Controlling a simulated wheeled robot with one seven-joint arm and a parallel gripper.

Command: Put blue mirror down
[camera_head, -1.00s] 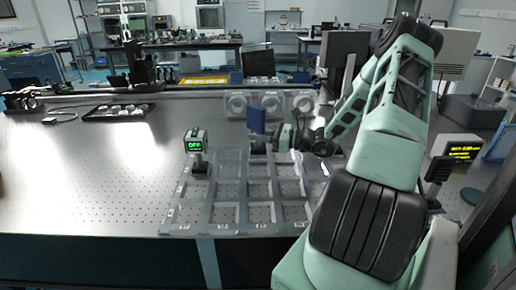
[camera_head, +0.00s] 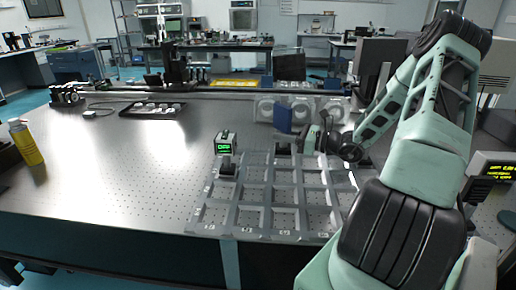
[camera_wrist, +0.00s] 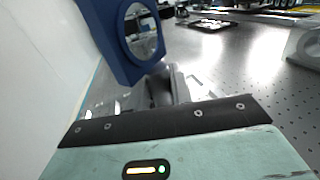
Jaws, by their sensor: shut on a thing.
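The blue mirror (camera_head: 284,119) is a flat blue plate near the far part of the grey grid tray (camera_head: 279,218). In the wrist view the blue mirror (camera_wrist: 113,42) shows a round reflective face in a thick blue frame, upright and slightly tilted, at the upper left. My gripper (camera_head: 300,141) is shut on it; the fingers are mostly hidden, and the wrist view shows only grey metal below the frame. I cannot tell whether the mirror's foot touches the tray or table.
White round mounts (camera_head: 265,109) stand behind the mirror. A black tray (camera_head: 153,109) lies at the back left. A yellow bottle (camera_head: 27,142) stands at the far left. The table's middle left is clear.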

